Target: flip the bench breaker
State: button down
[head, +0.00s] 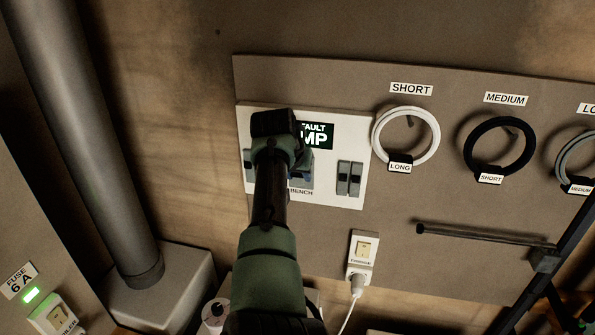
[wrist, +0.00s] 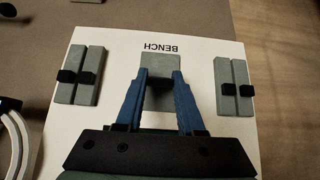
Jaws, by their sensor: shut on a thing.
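The bench breaker (wrist: 160,66) is a grey block on a white panel (head: 318,202), with the printed word BENCH beside it. My gripper (wrist: 161,74) has its blue fingers on both sides of this block and is shut on it. The fingers hide part of the breaker's lower end in the wrist view. In the head view my arm covers much of the panel, and only a little of the bench breaker shows beside it, above the BENCH label (head: 301,192).
Paired grey breakers with black toggles flank it, one pair at the left (wrist: 80,76) and one at the right (wrist: 234,88) in the wrist view. Cable rings (head: 436,130) hang right of the panel. A socket with a plug (head: 362,256) sits below. A thick pipe (head: 85,140) stands left.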

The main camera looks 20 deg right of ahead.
dwell(0.6)
jog(key=c, duration=0.5)
grip_release()
jog(key=shift+r, duration=0.1)
jog(key=b+v, duration=0.4)
jog(key=v, duration=0.9)
